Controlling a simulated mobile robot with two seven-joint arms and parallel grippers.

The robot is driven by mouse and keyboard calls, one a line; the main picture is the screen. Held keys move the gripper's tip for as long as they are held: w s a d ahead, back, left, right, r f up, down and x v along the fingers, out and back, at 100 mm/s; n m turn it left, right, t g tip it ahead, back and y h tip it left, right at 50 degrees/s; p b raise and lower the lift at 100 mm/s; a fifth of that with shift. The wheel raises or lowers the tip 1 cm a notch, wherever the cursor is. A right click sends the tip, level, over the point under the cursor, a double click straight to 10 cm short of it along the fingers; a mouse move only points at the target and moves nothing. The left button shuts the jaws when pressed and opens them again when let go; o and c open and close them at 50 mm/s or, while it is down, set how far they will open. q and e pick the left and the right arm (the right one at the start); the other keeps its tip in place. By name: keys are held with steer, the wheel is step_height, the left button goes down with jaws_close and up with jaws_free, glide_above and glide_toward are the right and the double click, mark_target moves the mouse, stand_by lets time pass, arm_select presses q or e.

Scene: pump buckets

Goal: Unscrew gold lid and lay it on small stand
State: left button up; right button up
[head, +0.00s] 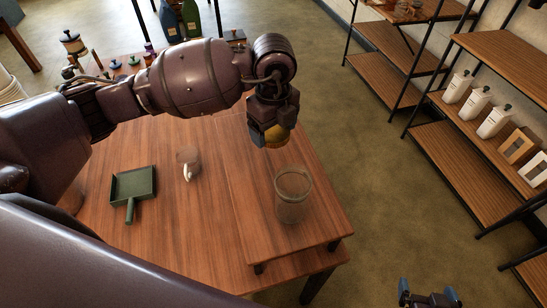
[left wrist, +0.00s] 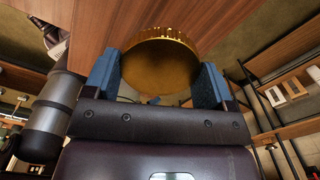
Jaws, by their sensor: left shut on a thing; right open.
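The gold lid (head: 276,134) is in my left gripper (head: 270,122), up in the air beyond the glass jar. In the left wrist view the round, ridged gold lid (left wrist: 160,60) sits between the two blue fingers. The clear glass jar (head: 293,197) stands upright with an open top on a low wooden stand (head: 262,215) at the right of the table. The lid is apart from both the jar and the stand's top. My right gripper (head: 430,298) is open and empty at the bottom right, away from the table.
Shelves with white bottles (head: 476,103) and frames (head: 517,147) stand at the right. Bottles and small items are behind my left arm. The stand is bare around the jar.

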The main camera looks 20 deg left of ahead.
mark_target(273, 166)
arm_select(q)
step_height(273, 166, down, 11)
steer(key=shift+r, duration=0.1)
stand_by(0.5)
steer(key=shift+f, duration=0.2)
steer(key=o, duration=1)
steer(key=shift+c, duration=0.2)
step_height(273, 166, up, 12)
steer(key=shift+f, duration=0.1)
steer(key=shift+r, duration=0.3)
